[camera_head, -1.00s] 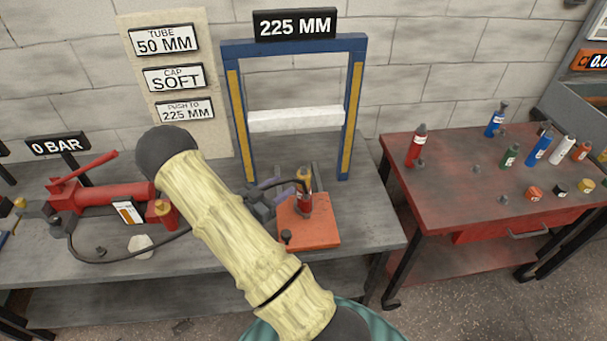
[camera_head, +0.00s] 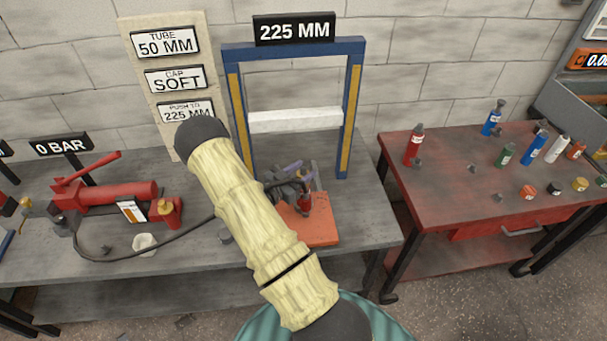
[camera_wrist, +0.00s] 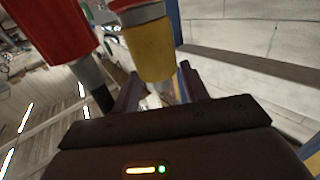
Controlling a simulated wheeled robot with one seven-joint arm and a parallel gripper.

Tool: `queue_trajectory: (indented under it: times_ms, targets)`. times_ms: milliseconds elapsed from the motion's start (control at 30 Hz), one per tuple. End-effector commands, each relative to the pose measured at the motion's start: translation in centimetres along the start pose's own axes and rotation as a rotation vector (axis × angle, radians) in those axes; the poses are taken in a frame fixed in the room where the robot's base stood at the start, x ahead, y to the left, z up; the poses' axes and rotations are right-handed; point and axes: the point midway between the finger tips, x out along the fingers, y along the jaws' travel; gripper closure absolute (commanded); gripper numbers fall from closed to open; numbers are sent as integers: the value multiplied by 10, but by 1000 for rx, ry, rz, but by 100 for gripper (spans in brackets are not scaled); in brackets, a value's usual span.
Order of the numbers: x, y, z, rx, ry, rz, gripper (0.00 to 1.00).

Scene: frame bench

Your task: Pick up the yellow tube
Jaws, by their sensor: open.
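A yellow cylindrical piece, which looks like the yellow tube (camera_wrist: 153,48), shows in the wrist view, with a grey band above it. Its lower end is between the fingers of my gripper (camera_wrist: 160,88). I cannot tell whether either finger touches it. In the head view my gripper (camera_head: 291,176) is beside the small red cylinder (camera_head: 306,204) on the orange block (camera_head: 322,232). No yellow is clear there; my gripper and arm hide part of that spot. My gripper is open.
The blue press frame (camera_head: 238,120) stands behind my gripper, with a white crossbar (camera_head: 295,121). A black hose (camera_head: 190,232) runs from the red pump (camera_head: 115,195) toward the block. The red table (camera_head: 455,195) at right holds several bottles and caps.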

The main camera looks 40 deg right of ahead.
Motion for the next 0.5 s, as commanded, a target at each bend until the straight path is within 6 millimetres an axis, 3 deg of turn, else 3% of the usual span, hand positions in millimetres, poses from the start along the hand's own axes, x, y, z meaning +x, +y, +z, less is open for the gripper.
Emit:
queue_trajectory:
  times_ms: [200,500]
  targets:
    - [26,0,-2,1,1,1,55]
    - [28,0,-1,0,1,2,55]
